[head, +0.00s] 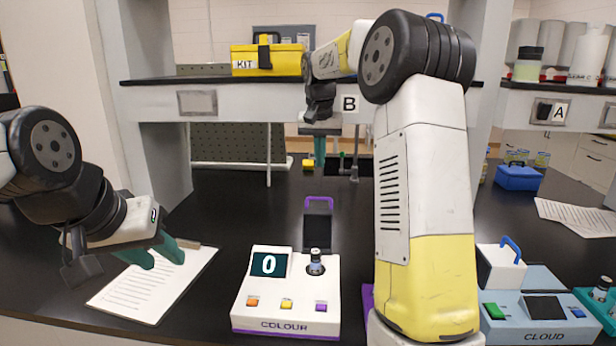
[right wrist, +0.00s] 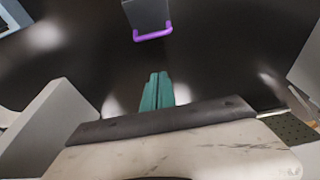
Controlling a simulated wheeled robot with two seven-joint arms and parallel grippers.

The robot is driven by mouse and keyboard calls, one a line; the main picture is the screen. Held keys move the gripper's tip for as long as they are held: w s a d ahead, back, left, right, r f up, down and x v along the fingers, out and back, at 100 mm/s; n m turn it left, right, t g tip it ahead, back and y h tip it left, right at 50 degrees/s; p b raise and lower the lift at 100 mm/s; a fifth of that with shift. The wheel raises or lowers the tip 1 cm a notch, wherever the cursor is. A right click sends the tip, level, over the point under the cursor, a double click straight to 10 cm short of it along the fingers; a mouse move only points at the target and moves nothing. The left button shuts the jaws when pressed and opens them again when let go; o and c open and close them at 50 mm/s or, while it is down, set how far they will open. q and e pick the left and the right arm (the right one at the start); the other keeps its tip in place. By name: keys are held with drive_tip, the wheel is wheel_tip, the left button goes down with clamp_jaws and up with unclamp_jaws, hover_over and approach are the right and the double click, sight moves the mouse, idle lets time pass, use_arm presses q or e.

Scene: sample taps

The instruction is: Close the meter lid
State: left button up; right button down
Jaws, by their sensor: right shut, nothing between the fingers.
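The white COLOUR meter (head: 287,318) stands on the dark bench, its screen showing 0. Its dark lid (head: 318,230) with a purple handle stands upright and open behind a capped vial (head: 316,262) in the well. The lid also shows at the top of the right wrist view (right wrist: 147,13), ahead of the fingers and apart from them. My right gripper (head: 320,163) hangs above the bench behind the lid, its teal fingers (right wrist: 157,78) together and empty. My left gripper (head: 158,257) is over the paper at left, fingers spread and empty.
A pale blue CLOUD meter (head: 532,331) with a white, blue-handled lid (head: 500,268) stands at right, partly hidden by my right arm. A clipboard with paper (head: 150,290) lies at left. A shelf (head: 250,100) with a yellow kit box (head: 267,60) spans the back. A blue box (head: 518,178) sits at right.

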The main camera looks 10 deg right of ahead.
wheel_tip(320, 180, down, 9)
drive_tip(key=s, duration=0.1)
drive_tip(key=shift+s+a, duration=0.25)
drive_tip(key=shift+s, duration=0.1)
drive_tip(key=shift+r, duration=0.2)
